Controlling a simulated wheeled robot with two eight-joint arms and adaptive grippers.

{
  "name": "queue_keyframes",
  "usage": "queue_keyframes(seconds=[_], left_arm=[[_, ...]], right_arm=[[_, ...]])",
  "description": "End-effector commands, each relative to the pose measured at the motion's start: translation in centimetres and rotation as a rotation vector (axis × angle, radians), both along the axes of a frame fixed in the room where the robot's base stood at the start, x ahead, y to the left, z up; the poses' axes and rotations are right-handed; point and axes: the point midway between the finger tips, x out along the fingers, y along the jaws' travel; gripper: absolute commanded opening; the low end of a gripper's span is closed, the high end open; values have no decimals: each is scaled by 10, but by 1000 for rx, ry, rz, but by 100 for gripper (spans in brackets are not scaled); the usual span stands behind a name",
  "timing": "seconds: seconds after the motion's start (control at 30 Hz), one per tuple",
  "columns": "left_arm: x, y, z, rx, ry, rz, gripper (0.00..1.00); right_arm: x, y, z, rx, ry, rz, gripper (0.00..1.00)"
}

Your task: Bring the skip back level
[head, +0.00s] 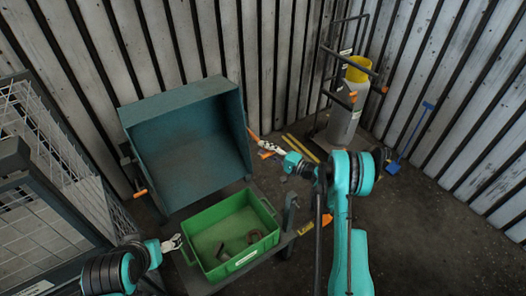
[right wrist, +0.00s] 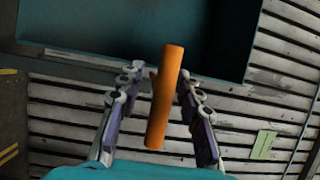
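The skip (head: 190,150) is a teal open-topped bin, tilted so its open side faces me in the head view. An orange handle (head: 253,135) sticks out at its right side, and another orange handle (head: 140,193) shows at its left. My right gripper (head: 266,144) is at the right handle. In the right wrist view the orange handle (right wrist: 165,100) runs between the fingers (right wrist: 163,75), which appear closed against it near the tips. My left gripper (head: 176,242) is beside the green crate's left wall, away from the skip; its finger gap is too small to judge.
A green crate (head: 268,211) with several dark metal parts stands below the skip's opening. A wire cage (head: 45,190) is at left. The floor at right is clear.

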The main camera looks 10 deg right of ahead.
Motion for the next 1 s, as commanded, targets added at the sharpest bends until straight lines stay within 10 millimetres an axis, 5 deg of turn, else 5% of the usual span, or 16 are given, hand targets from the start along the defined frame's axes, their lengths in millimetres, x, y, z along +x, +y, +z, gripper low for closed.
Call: queue_keyframes(seconds=[0.37,0.53,1.0], left_arm=[[0,0,-3,0,0,0,81],[0,0,-3,0,0,0,81],[0,0,13,0,0,0,81]], right_arm=[[8,7,1,0,0,0,35],[8,7,1,0,0,0,0],[10,8,21,-20,50,0,0]])
